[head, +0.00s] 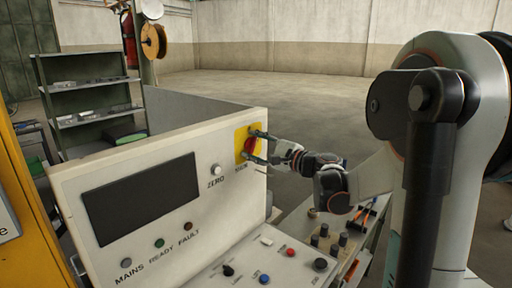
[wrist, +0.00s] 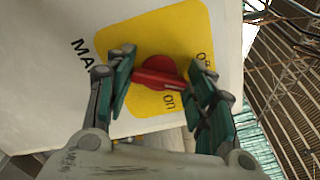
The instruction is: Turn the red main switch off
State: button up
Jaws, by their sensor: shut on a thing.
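The red main switch (head: 250,146) sits on a yellow plate (head: 240,136) at the upper right of the cream console face. In the wrist view the red switch (wrist: 158,72) has a round knob with a handle lying nearly level across the picture. My gripper (head: 255,146) is at the switch, its two green-padded fingers (wrist: 168,90) on either side of the handle and shut on it. On the yellow plate (wrist: 190,25), an "ON" label shows below the knob and a partly hidden label to its right. I cannot tell exactly which label the handle points to.
The console (head: 160,250) carries a dark screen (head: 140,197), a white zero button (head: 215,170) and several indicator lamps. Its lower desk has a red button (head: 291,252), a blue button (head: 264,279) and black knobs. Shelves (head: 90,95) stand behind; the floor beyond is clear.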

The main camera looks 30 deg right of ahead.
jog(key=n, duration=0.5)
jog(key=shift+f+n, duration=0.15)
jog(key=shift+n, duration=0.25)
dwell(0.4)
jog(key=o, duration=1.1)
jog(key=shift+c, duration=0.2)
jog(key=shift+s, duration=0.1)
jog(key=v, duration=1.2)
jog(key=shift+a, duration=0.1)
